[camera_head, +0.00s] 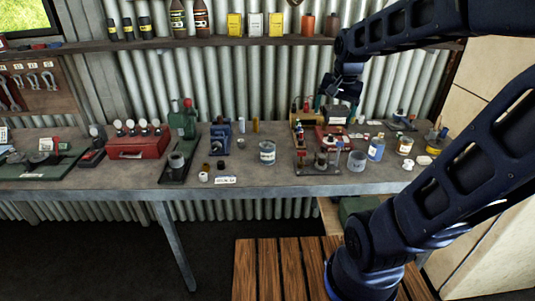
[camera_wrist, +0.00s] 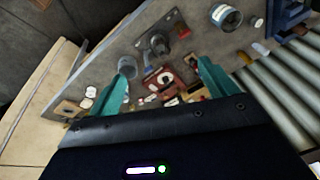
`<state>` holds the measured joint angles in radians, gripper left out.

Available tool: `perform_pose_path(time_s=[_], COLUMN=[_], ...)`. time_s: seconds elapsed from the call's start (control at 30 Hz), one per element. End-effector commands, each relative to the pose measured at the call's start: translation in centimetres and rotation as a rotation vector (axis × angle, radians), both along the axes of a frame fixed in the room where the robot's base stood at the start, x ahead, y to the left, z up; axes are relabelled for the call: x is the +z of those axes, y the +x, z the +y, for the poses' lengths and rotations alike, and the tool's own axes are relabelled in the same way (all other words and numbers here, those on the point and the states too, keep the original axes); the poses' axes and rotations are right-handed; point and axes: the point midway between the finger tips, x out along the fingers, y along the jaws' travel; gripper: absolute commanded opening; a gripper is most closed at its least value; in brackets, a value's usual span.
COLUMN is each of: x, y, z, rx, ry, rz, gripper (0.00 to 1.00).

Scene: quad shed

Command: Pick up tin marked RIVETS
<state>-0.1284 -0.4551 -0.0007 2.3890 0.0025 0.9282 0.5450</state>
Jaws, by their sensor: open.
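No label reads clearly as RIVETS in either view. A grey tin with a pale label (camera_head: 267,152) stands upright on the middle of the workbench. It also appears to be the tin at the top of the wrist view (camera_wrist: 225,18). A blue-labelled container (camera_head: 376,148) and an orange-and-white one (camera_head: 404,146) stand at the bench's right. My gripper (camera_head: 345,90) is above the back right of the bench, apart from these containers. In the wrist view its teal fingers (camera_wrist: 165,66) are spread, with nothing held between them.
The workbench (camera_head: 130,176) is crowded on the right. A shelf (camera_head: 270,42) runs along the wall behind.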

Motion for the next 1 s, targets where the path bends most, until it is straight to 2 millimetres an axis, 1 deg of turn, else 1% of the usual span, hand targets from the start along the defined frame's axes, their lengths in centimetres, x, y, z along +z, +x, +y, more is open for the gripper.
perform_pose_path(time_s=[0.03,0.1,0.27,0.47,0.67,0.8,1.0], x=[-0.4,-0.8,-2.1,-4.4,-7.5,-10.0,-13.5], y=[1.2,2.7,6.0,9.9,13.4,15.5,17.7], z=[0.8,1.7,4.0,7.4,11.1,13.9,17.4], rx=[-0.034,-0.096,-0.233,-0.41,-0.589,-0.716,-0.874], ry=[0.012,0.03,0.064,0.093,0.106,0.109,0.104], rz=[0.02,0.041,0.088,0.147,0.2,0.231,0.261], gripper=[0.85,0.85,0.85,0.85,0.85,0.85,0.85])
